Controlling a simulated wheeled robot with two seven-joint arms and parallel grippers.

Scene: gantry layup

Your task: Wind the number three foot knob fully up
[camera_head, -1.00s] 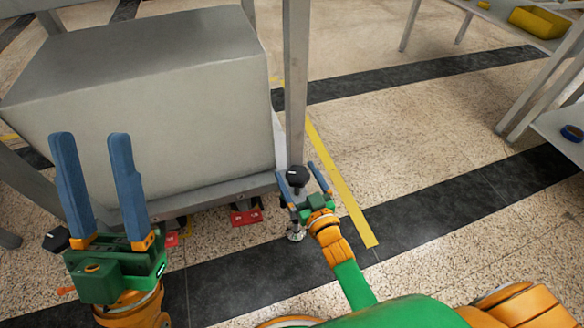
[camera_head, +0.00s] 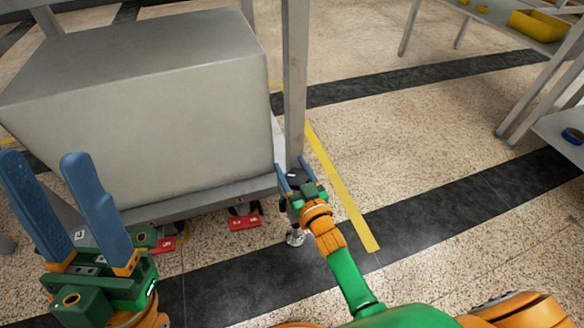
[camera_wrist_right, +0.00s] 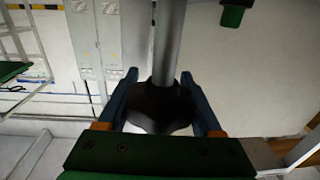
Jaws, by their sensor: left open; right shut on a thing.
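A dark lobed knob (camera_wrist_right: 160,105) sits at the foot of the gantry's grey corner post, which shows in the head view (camera_head: 295,80) and the right wrist view (camera_wrist_right: 168,45). My right gripper (camera_head: 292,170) is shut on this knob, with one blue finger on each side in the right wrist view. The knob is mostly hidden by the gripper in the head view. A round metal foot (camera_head: 295,238) stands on the floor below. No number for this knob is readable. My left gripper (camera_head: 46,160) is open and empty, raised at the left.
A large grey block (camera_head: 140,105) fills the frame left of the post. Red tags (camera_head: 245,220) show below the frame's lower rail. A yellow floor line (camera_head: 340,185) and open floor lie to the right. Shelves with a yellow bin (camera_head: 540,24) stand at far right.

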